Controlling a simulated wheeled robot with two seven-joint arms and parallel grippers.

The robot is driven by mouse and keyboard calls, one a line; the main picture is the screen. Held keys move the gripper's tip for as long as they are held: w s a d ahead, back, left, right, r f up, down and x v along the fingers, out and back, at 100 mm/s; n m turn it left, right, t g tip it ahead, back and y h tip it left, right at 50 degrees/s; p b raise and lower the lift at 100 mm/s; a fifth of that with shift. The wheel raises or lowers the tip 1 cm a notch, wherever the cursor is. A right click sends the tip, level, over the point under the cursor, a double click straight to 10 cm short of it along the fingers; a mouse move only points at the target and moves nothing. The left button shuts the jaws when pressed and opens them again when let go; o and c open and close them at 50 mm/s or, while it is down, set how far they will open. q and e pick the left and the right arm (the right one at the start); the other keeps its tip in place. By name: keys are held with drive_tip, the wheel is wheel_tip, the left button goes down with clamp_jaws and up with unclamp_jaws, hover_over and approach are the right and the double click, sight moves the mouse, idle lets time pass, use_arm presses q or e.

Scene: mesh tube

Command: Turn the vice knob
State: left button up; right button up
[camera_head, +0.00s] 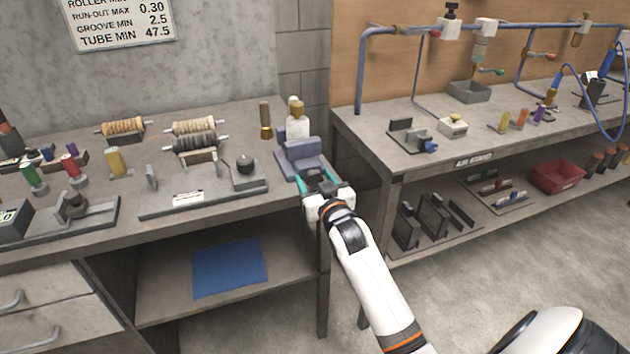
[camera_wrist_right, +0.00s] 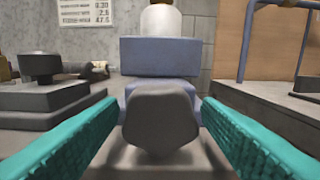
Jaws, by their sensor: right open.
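The blue-grey vice (camera_head: 298,158) stands at the right end of the left workbench, with a white bottle-like piece (camera_head: 297,125) at its top. In the right wrist view the vice jaw (camera_wrist_right: 160,56) is straight ahead, and the dark grey faceted knob (camera_wrist_right: 158,118) is in front of it. My right gripper (camera_head: 321,183) is open at the front of the vice. Its teal fingers lie to the left and right of the knob, with visible gaps on both sides. In the head view the gripper largely hides the knob. My left gripper is out of view.
A grey plate fixture (camera_head: 205,198) with a round-topped block (camera_head: 245,170) is left of the vice. Ribbed rollers (camera_head: 195,143) lie behind it. The right bench (camera_head: 362,135) stands close to the right of my gripper. A blue cloth (camera_head: 230,268) lies on the lower shelf.

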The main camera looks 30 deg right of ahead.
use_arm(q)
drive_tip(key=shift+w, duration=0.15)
use_arm(e)
drive_tip(key=shift+c, duration=1.1)
drive_tip(key=c, duration=0.8)
drive_tip(key=m+p, duration=0.3)
drive_tip(key=shift+r, duration=0.3)
drive_tip(key=shift+f+m+p, duration=0.15)
drive_tip(key=shift+m+p, duration=0.2)
drive_tip(key=shift+m, duration=0.55)
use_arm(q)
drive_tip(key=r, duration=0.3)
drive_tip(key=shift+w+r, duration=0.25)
use_arm(e)
drive_tip(key=shift+f, duration=0.1)
drive_tip(key=o, duration=1)
drive_tip(key=shift+s+a, duration=0.1)
